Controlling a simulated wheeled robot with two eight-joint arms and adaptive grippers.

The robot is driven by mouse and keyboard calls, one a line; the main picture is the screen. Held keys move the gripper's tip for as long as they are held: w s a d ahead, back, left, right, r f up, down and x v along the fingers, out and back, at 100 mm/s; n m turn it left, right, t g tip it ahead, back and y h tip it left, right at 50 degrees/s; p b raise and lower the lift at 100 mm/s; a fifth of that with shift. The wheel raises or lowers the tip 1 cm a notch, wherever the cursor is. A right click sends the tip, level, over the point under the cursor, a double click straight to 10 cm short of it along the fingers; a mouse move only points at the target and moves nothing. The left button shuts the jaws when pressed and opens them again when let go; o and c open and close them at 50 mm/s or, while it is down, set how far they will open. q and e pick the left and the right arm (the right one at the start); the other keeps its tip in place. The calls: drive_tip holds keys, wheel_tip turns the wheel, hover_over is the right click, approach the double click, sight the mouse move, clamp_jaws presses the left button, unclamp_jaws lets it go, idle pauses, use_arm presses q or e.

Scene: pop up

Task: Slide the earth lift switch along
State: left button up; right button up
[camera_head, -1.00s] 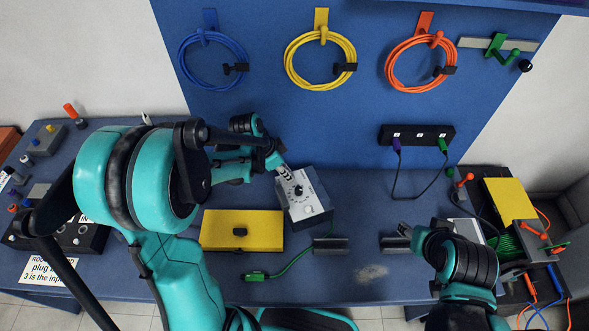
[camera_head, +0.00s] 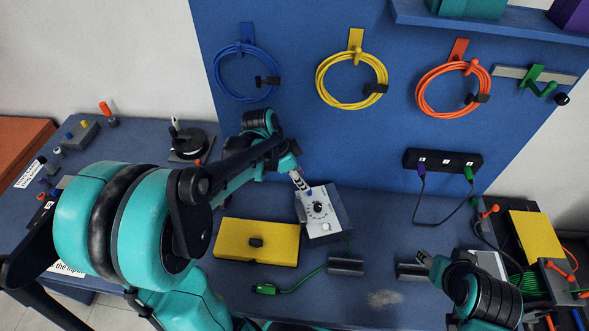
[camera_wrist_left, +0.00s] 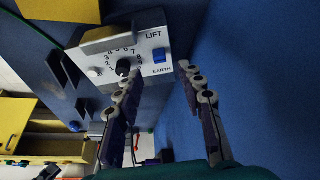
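The control box (camera_head: 323,213) sits on the blue table, with a white face, a black dial and a white button. In the left wrist view its face (camera_wrist_left: 140,47) carries the words LIFT and EARTH, with the blue switch (camera_wrist_left: 159,56) between them. My left gripper (camera_head: 300,183) is at the box's upper left corner. In the left wrist view my left gripper (camera_wrist_left: 158,72) is open, its fingertips on either side of the switch with visible gaps. Contact cannot be told. My right gripper (camera_head: 424,257) is away to the right, its opening unclear.
A yellow-lidded box (camera_head: 257,242) stands left of the control box. A green cable (camera_head: 300,280) lies in front, near a dark connector (camera_head: 346,266). Coiled cables hang on the blue backboard (camera_head: 300,130). A black socket strip (camera_head: 443,160) is at the right.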

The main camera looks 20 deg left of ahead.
use_arm(q)
drive_tip(key=v, duration=0.5)
drive_tip(key=shift+a+r, duration=0.1)
drive_tip(key=shift+r, duration=0.25)
drive_tip(key=s+d+n+t+y, duration=0.3)
drive_tip(key=s+d+n+t, duration=0.1)
drive_tip(key=s+n, duration=0.6)
drive_tip(key=s, duration=0.2)
drive_tip(key=shift+s+r+y, duration=0.3)
drive_tip(key=shift+s+r, duration=0.05)
